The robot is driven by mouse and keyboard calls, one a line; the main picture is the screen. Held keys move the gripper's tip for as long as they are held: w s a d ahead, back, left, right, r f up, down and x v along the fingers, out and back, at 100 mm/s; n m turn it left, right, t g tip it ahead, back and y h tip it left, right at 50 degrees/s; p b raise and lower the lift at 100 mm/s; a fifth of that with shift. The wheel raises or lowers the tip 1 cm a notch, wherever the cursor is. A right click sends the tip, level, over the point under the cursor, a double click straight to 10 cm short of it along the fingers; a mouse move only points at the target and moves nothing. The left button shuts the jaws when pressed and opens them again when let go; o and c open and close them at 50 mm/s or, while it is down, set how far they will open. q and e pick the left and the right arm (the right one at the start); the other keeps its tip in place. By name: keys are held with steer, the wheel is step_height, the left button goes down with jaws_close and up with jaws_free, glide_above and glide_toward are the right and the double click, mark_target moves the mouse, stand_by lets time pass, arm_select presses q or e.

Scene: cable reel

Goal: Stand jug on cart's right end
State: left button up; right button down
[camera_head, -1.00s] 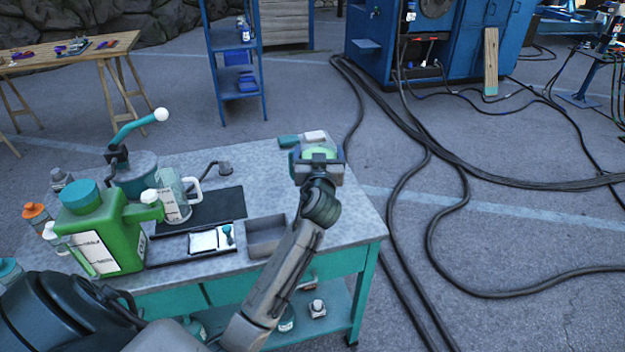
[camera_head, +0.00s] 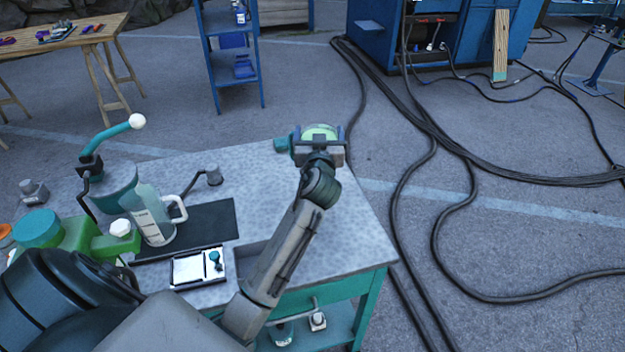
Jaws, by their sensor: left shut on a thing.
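The cart (camera_head: 350,255) has a speckled grey top and a teal frame. My left gripper (camera_head: 319,152) is over the cart's far right end. It is shut on a pale green, round-topped thing (camera_head: 321,131). The gripper hides most of this thing, so I cannot tell its full shape or whether its base touches the top. A clear graduated jug (camera_head: 153,222) with a white handle stands upright at the black mat on the cart's left part, apart from the gripper. My right gripper is out of view.
A teal item (camera_head: 282,144) lies just left of the gripper. A green canister (camera_head: 73,238), a teal lever device (camera_head: 112,190) and a tray with a white pad (camera_head: 190,270) crowd the left side. The cart top right of my arm is clear. Cables (camera_head: 395,190) run across the floor beyond.

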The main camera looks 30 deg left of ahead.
arm_select(q)
steer(key=shift+s+d+f, duration=0.1)
steer(key=shift+s+f, duration=0.05)
steer(key=shift+f, duration=0.15)
steer(key=shift+f+p, duration=0.85)
steer(key=shift+f, duration=3.5)
steer(key=o, duration=1.9)
steer(key=shift+f, duration=0.1)
steer(key=shift+s, duration=0.1)
